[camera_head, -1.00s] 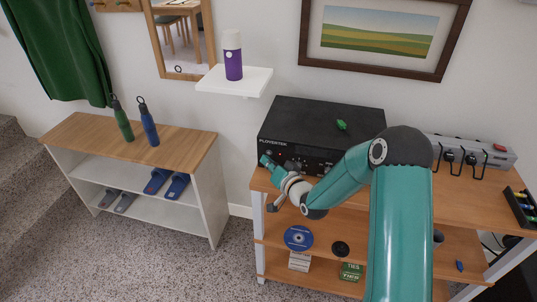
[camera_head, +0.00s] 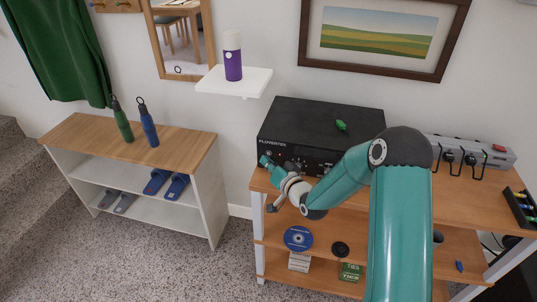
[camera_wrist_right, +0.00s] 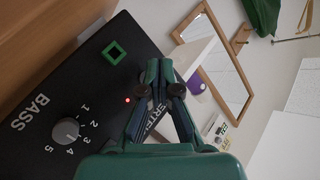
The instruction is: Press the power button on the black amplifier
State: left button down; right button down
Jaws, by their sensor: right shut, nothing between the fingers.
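The black amplifier (camera_head: 318,117) stands on the left part of the wooden shelf unit's top, its front panel partly hidden by my right arm. My right gripper (camera_head: 266,161) is at the left end of that front panel. In the right wrist view the gripper (camera_wrist_right: 158,68) is shut and empty, its fingertips in front of the panel; I cannot tell whether they touch it. A green-rimmed square button (camera_wrist_right: 115,52) shows to the left of the fingertips. A small red light (camera_wrist_right: 127,99) glows below it, and a BASS knob (camera_wrist_right: 65,130) is lower left. My left gripper is not in view.
A power strip (camera_head: 470,152) with cables is at the shelf unit's right. A white wall shelf (camera_head: 234,82) with a purple-and-white bottle hangs above left. Floor between the two shelf units is clear.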

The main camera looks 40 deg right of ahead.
jog(key=shift+w+d, duration=0.1)
dwell(0.3)
jog(key=shift+w+d+b, duration=0.2)
jog(key=shift+d+b, duration=0.05)
jog(key=shift+b, duration=0.15)
jog(key=shift+w+d, duration=0.1)
dwell(0.5)
jog(key=shift+b, duration=0.3)
jog(key=shift+s+a+b, duration=0.3)
jog(key=shift+a+b, duration=0.05)
jog(key=shift+s+a, duration=0.15)
jog(key=s+a+b, duration=0.2)
jog(key=s+a, duration=0.2)
jog(key=shift+a+b, duration=0.3)
dwell(0.4)
